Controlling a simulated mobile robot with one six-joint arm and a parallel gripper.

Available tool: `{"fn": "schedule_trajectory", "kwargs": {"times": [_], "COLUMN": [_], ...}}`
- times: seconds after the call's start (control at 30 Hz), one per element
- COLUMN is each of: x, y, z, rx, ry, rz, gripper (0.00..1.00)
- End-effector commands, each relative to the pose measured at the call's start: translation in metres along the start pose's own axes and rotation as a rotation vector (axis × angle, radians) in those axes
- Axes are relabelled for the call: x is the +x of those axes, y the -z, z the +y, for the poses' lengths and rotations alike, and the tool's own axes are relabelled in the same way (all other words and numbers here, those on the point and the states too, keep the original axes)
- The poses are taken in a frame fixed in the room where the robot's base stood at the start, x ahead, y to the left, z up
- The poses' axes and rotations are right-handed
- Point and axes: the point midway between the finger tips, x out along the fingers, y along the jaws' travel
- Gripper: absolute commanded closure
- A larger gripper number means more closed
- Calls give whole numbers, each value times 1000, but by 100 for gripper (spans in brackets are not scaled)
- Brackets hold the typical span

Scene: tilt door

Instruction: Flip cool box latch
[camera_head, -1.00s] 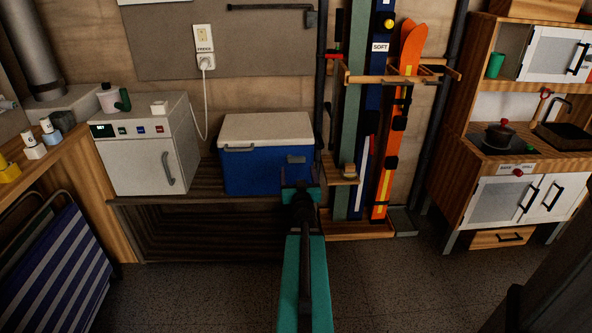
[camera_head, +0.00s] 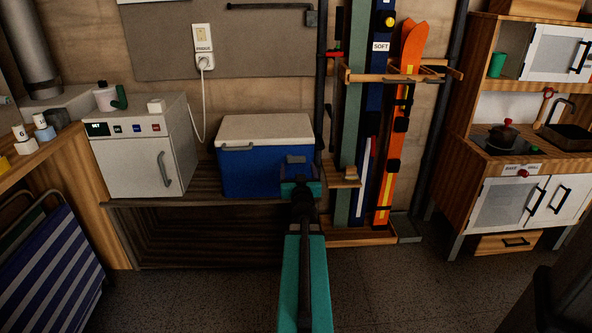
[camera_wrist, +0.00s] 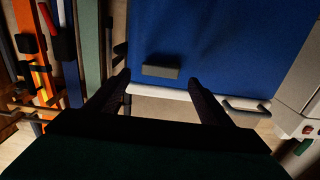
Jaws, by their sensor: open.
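The cool box (camera_head: 252,172) is blue with a white lid (camera_head: 265,130) and sits on a dark wooden shelf in the head view. Its lid looks closed. In the wrist view its blue front (camera_wrist: 240,45) fills the upper middle. A dark grey latch (camera_wrist: 160,71) shows there, near the white lid edge (camera_wrist: 165,93). My gripper (camera_wrist: 162,80) is open, with one finger to each side of the latch in the picture. I cannot tell whether a finger touches it. In the head view my gripper (camera_head: 298,170) is at the right part of the box front and partly covers it.
A small white fridge-like box (camera_head: 145,150) stands left of the cool box. A rack with orange skis (camera_head: 395,130) stands close on its right. A toy kitchen (camera_head: 515,200) is at the right, and a striped folding chair (camera_head: 45,265) at the lower left. Floor in front is clear.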

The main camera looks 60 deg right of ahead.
Motion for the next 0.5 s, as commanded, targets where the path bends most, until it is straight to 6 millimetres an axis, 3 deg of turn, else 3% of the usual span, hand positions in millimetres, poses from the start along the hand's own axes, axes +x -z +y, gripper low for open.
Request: {"fn": "schedule_trajectory", "kwargs": {"times": [0.5], "x": [35], "y": [0], "z": [0], "rx": [1], "ry": [-2], "rz": [1], "gripper": [26]}}
